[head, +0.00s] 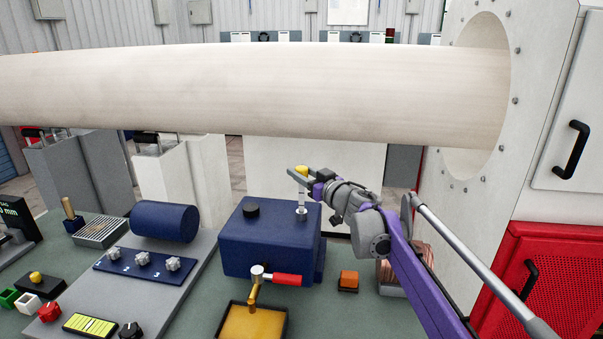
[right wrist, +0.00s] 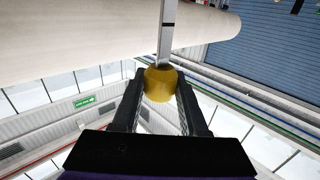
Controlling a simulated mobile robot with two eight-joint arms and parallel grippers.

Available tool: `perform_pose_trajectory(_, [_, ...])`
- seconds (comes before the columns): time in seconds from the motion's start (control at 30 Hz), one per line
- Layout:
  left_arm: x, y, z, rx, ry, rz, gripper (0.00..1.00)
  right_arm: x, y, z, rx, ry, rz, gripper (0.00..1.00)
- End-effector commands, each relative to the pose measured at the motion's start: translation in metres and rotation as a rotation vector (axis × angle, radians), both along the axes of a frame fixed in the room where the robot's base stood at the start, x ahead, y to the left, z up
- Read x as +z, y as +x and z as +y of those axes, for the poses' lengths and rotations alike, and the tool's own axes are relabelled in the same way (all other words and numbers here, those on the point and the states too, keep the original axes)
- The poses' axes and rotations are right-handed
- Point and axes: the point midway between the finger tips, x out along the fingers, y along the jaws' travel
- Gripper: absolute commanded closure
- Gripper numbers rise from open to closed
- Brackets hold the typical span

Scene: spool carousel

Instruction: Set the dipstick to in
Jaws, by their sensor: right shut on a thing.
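The dipstick's yellow knob (head: 302,170) is above the blue tank (head: 262,245) in the head view. A thin pale rod (head: 301,195) runs straight down from it to a light collar (head: 301,214) on the tank's top. A length of rod shows above the collar; its lower end is hidden. My right gripper (head: 300,174) is shut on the knob from the right. In the right wrist view the knob (right wrist: 160,85) sits between both dark fingers, with the rod (right wrist: 167,35) extending from it. My left gripper is not in view.
A black cap (head: 251,210) is on the tank's top. A brass tap (head: 256,280) with a red handle (head: 287,280) projects at its front over a yellow tray (head: 254,325). An orange button (head: 348,280) is to the right. A large pale roll (head: 250,90) spans above.

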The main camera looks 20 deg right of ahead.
Motion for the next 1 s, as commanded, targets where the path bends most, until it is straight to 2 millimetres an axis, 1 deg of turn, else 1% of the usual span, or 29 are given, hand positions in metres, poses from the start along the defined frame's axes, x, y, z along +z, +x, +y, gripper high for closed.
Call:
perform_pose_trajectory(0.47, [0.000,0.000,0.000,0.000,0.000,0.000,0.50,0.000,0.000,0.000,0.000,0.000,0.000,1.00])
perform_pose_trajectory(0.57, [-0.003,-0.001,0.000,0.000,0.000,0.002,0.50,-0.004,0.000,0.000,0.000,0.000,0.001,1.00])
perform_pose_trajectory(0.67, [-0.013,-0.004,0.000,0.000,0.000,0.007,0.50,-0.018,0.000,0.000,0.000,0.000,0.003,1.00])
perform_pose_trajectory(0.77, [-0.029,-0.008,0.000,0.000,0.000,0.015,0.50,-0.041,0.000,0.000,0.000,0.000,0.004,1.00])
perform_pose_trajectory(0.9, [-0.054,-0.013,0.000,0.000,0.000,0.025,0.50,-0.077,0.000,0.000,0.000,0.000,0.003,1.00])
perform_pose_trajectory(1.0, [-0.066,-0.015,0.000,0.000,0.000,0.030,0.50,-0.096,0.000,0.000,0.000,-0.001,0.003,1.00])
